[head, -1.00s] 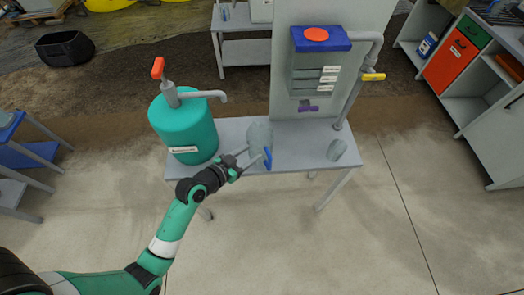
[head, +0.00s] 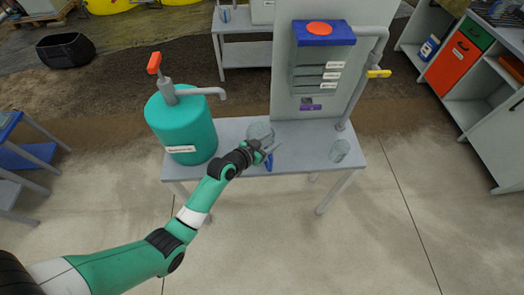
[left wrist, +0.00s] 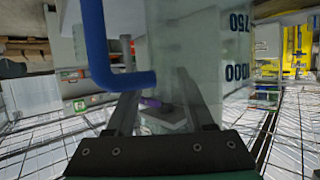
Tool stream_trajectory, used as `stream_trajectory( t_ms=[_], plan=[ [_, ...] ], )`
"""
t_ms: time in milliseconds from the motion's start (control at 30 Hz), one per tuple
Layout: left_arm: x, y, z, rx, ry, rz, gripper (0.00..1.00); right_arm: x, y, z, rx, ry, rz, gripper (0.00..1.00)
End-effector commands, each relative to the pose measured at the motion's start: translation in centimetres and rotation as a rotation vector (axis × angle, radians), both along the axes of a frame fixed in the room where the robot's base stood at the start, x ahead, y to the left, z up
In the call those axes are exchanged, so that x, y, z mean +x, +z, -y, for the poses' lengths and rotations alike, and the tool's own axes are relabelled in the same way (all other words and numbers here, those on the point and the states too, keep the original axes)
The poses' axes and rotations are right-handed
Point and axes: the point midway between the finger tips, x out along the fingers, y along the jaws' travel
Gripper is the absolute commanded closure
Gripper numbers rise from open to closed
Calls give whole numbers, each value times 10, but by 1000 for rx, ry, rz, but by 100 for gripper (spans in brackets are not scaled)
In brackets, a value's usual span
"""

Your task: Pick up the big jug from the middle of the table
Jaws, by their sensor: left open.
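The big jug (head: 259,131) is translucent grey and stands upright in the middle of the grey table, partly hidden behind my gripper. Its blue handle (head: 268,163) faces the front. In the left wrist view the jug's wall (left wrist: 190,40) is very close, with 750 and 1000 marks, and the blue handle (left wrist: 98,45) is at upper left. My left gripper (head: 271,150) is at the jug's handle side. In the left wrist view its fingers (left wrist: 158,95) are apart, with the lower end of the handle near them. I cannot tell whether they touch it. My right gripper is not in view.
A teal drum with a pump (head: 184,128) stands at the table's left end. A small clear beaker (head: 340,151) is at the right. A panel with a blue-topped tank (head: 320,60) and a pipe with a yellow valve (head: 378,73) rises behind. The table (head: 305,150) is bare between jug and beaker.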

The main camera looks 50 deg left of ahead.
Motion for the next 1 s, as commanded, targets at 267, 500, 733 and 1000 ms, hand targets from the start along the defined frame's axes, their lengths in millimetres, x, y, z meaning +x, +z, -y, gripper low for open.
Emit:
stream_trajectory(
  t_ms=[267, 500, 733, 1000],
  plan=[
    [-1, 0, 0, 0, 0, 0, 83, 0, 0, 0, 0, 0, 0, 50],
    [-1, 0, 0, -1, -1, -1, 100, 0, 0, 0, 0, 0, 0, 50],
    [-1, -1, 0, -2, -1, -3, 100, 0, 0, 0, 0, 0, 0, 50],
    [-1, -1, 0, -2, 0, -4, 100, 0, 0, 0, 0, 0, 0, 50]
  ],
)
